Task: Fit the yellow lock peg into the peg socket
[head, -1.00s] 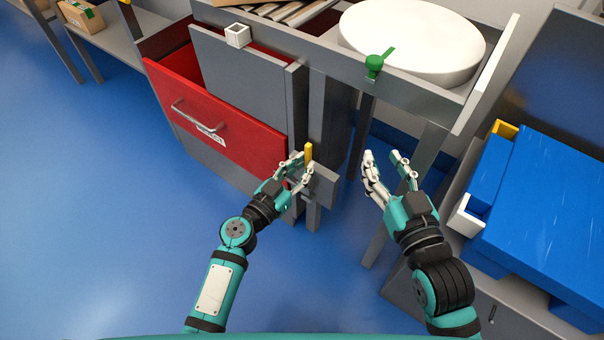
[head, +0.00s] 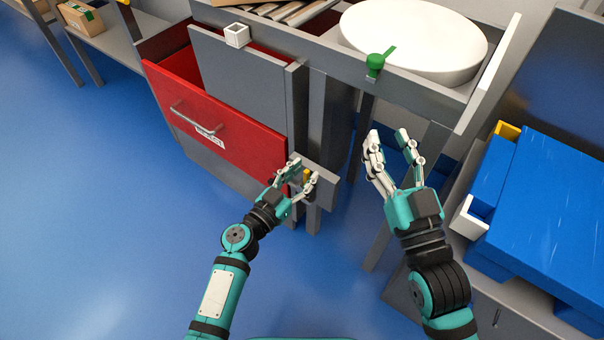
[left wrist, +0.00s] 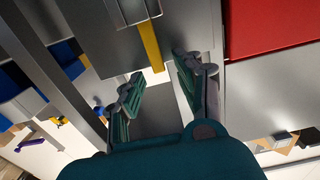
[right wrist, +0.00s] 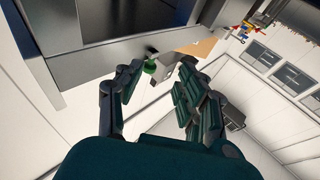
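The yellow lock peg (head: 306,174) stands at the grey bracket (head: 326,170) beside the red drawer's right end. In the left wrist view the peg (left wrist: 151,45) runs into a grey block (left wrist: 130,11), which looks like the peg socket; its inner end is hidden there. My left gripper (head: 304,169) is at the peg with its fingers spread; the left wrist view shows a gap between the fingertips (left wrist: 159,74), with the peg beyond them and not clamped. My right gripper (head: 388,136) is open and empty in the air, right of the bracket.
The red drawer (head: 215,120) stands open to the left of the bracket. Above are a white round tub (head: 412,38), a green knob (head: 375,63) and a small white square piece (head: 237,35). Blue boxes (head: 545,215) stand at the right. Blue floor is free at the left.

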